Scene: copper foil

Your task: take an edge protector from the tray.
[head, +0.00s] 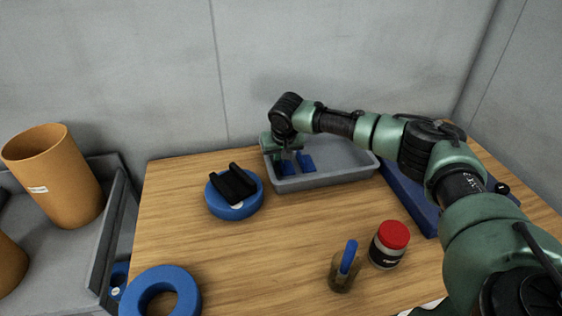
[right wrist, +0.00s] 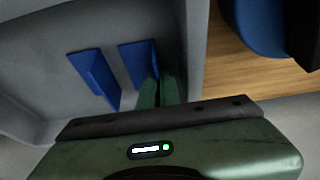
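A grey tray (head: 325,180) stands at the back of the wooden table. Blue angled edge protectors lie in it; one (head: 306,162) shows beside my right gripper (head: 287,164) in the head view. The right wrist view shows two: one on the left (right wrist: 93,76) standing free, and one on the right (right wrist: 137,60) whose edge runs between the fingertips. My right gripper (right wrist: 158,92) is down inside the tray, its green fingers close together on that edge. The contact is partly hidden by the fingers. My left gripper is not in view.
A blue ring (head: 238,211) with a black piece (head: 232,185) stands left of the tray. A red-lidded jar (head: 389,245) and a blue-handled brush in a pot (head: 344,267) stand in front. A second blue ring (head: 136,291) is front left. The table's middle is clear.

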